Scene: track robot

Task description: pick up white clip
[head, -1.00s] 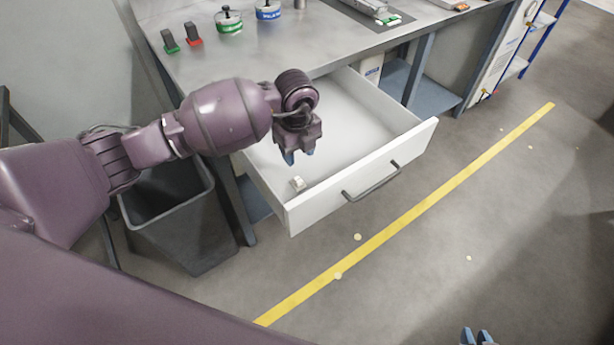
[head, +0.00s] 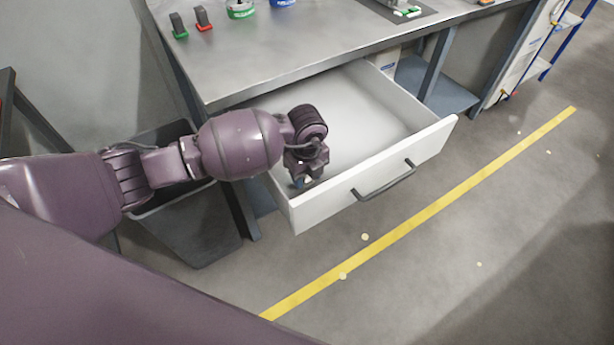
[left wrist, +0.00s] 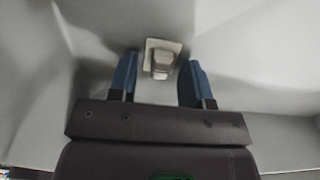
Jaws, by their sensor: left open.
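The white clip (left wrist: 161,58) lies on the drawer floor and shows in the left wrist view between the tips of my two blue fingers. My left gripper (left wrist: 158,78) is open, with a finger on each side of the clip and a gap to both. In the head view my left gripper (head: 303,183) is low inside the open white drawer (head: 365,100), near its front left corner. There the gripper hides most or all of the clip. My right gripper is not in view.
The drawer's front panel with a dark handle (head: 384,181) stands close to my left gripper. The metal bench top (head: 300,45) is above the drawer. A dark bin (head: 195,225) stands at the left below my arm. The rest of the drawer is empty.

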